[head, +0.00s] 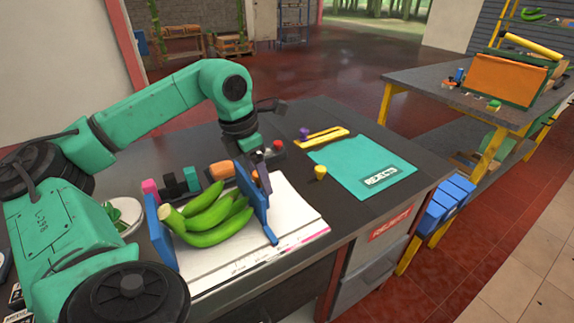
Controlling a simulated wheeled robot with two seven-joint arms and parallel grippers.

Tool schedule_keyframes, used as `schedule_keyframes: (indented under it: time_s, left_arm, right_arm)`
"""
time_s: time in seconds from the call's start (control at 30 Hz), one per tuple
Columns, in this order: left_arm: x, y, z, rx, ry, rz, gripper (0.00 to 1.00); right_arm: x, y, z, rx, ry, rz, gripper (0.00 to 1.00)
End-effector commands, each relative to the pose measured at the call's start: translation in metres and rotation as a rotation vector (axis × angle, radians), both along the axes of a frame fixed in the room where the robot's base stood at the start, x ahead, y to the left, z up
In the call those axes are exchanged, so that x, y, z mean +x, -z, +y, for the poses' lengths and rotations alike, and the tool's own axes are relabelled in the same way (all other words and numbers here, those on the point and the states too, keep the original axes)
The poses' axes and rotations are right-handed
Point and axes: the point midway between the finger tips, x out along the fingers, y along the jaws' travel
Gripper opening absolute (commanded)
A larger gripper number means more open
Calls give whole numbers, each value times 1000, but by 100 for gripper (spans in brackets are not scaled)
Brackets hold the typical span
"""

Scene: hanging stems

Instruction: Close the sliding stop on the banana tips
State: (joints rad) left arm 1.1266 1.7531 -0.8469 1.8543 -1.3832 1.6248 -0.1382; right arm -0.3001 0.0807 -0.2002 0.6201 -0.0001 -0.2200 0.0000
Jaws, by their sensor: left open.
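A bunch of green bananas (212,216) lies on a white measuring board (290,222), between two upright blue plates. The left blue plate (160,236) stands at the stem end. The right blue plate (254,202), which looks like the sliding stop, stands by the banana tips. I cannot tell whether it touches them. My left gripper (263,176) points down at the top of the right plate, with its fingers open close to it. Whether a finger touches the plate is unclear. My right gripper is not in view.
Behind the board lie an orange piece (221,170) and small pink, black and green blocks. A yellow cup (320,173), a teal rejects mat (362,168) and a yellow tool (321,137) are to the right. A white bowl (124,214) sits left, partly behind my arm.

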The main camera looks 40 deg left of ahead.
Motion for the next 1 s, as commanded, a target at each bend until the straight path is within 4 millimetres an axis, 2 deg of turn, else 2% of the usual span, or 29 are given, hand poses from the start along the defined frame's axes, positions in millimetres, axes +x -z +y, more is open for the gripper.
schedule_keyframes:
  time_s: [0.03, 0.1, 0.67, 1.0]
  left_arm:
    - [0, -10, 0, 0, 0, 0, 75]
    - [0, -18, 0, 0, 0, 0, 75]
    - [0, -74, 0, 0, 0, -1, 75]
    - [0, -76, 0, 0, 0, -1, 75]
  right_arm:
    - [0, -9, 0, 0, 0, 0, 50]
    - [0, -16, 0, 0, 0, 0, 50]
    - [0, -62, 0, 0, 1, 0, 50]
    - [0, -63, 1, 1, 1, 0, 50]
